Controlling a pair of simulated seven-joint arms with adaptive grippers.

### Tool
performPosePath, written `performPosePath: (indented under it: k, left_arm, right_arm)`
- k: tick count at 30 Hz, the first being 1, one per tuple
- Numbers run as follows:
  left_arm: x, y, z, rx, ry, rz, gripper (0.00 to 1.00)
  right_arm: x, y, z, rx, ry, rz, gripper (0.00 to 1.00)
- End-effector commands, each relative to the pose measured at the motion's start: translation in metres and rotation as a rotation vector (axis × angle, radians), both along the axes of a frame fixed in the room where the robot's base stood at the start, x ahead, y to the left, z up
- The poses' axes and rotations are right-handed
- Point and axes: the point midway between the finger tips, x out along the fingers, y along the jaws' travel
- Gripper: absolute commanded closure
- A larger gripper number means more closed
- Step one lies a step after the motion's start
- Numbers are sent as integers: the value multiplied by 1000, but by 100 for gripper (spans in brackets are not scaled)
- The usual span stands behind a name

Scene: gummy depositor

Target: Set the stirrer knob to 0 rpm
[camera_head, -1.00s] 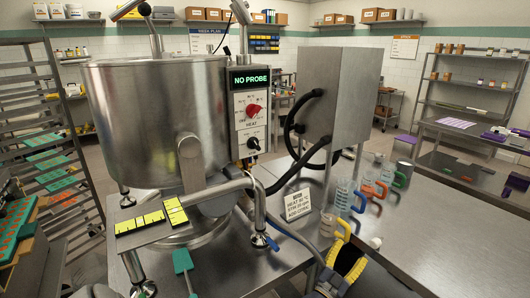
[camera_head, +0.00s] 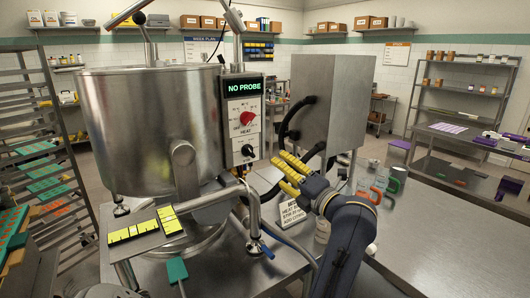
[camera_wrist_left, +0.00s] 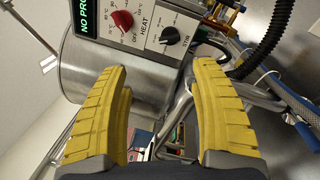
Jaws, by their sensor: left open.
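The stirrer knob (camera_head: 247,151) is small and black, low on the white control panel beside the steel kettle. It also shows in the left wrist view (camera_wrist_left: 170,36), marked STIR. Its exact setting is too small to read. My left gripper (camera_head: 283,164) has yellow ribbed fingers pointing at the panel from the lower right. In the left wrist view its fingers (camera_wrist_left: 160,85) are apart with nothing between them, and the knob lies beyond, apart from them. My right gripper is not seen.
A red heat knob (camera_head: 246,117) sits just above the stirrer knob, under a display (camera_head: 245,87) reading NO PROBE. Black hoses (camera_head: 290,122) run right of the panel to a steel box (camera_head: 330,100). A small sign (camera_head: 292,213) and handled jugs (camera_head: 390,183) stand on the table.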

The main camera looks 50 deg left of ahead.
Motion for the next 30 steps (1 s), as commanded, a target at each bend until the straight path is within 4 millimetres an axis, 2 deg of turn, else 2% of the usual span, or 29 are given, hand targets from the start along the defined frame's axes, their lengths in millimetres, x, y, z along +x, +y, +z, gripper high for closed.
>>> performPosePath:
  k: [4,11,30]
  left_arm:
    - [-7,4,0,-96,-83,-33,36]
    - [-5,20,-1,-121,-103,-43,36]
    - [13,128,0,-117,-99,-40,36]
  right_arm:
    - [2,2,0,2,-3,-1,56]
    - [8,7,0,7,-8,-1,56]
    - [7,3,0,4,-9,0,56]
